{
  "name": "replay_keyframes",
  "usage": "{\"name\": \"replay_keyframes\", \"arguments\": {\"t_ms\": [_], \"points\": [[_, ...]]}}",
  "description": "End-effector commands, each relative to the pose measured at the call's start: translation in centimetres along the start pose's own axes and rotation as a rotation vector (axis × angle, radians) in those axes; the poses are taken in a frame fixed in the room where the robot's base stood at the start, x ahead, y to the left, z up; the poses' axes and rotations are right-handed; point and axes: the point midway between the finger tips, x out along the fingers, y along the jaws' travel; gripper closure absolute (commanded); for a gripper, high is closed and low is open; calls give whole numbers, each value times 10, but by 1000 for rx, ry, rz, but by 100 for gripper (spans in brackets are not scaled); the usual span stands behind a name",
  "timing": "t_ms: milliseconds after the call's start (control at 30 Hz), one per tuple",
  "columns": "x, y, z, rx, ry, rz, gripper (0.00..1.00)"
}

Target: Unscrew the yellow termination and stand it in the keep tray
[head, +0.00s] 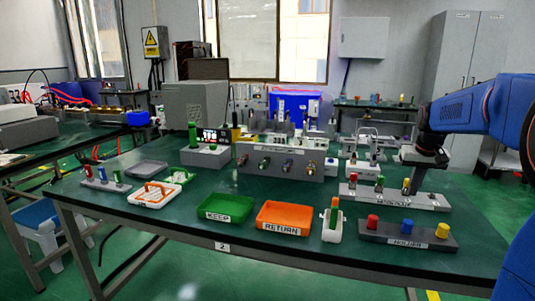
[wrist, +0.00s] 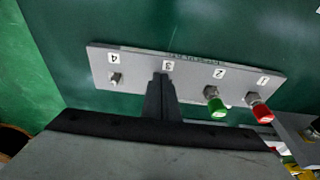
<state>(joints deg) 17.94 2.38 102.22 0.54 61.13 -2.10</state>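A small yellow termination (head: 405,187) stands on a grey block (head: 350,191) at the right of the bench, in a row with a red and a green one. My gripper (head: 413,183) points down right at it. In the wrist view my fingers (wrist: 161,92) reach to position 3 of the numbered block (wrist: 137,67) and hide what is there; whether they grip it I cannot tell. Green (wrist: 216,104) is at 2, red (wrist: 260,109) at 1, and a bare metal connector (wrist: 116,80) at 4. The green keep tray (head: 227,221) looks empty.
An orange return tray (head: 285,229) is beside the keep tray. A grey instrument panel (head: 260,172) is behind the trays.

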Motion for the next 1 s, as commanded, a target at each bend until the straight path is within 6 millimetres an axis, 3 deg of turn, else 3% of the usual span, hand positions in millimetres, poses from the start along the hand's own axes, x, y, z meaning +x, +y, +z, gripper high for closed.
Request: {"name": "replay_keyframes", "arguments": {"t_ms": [633,1000], "points": [[-4,3,6,0,2,0,100],[-37,2,-2,0,3,0,100]]}}
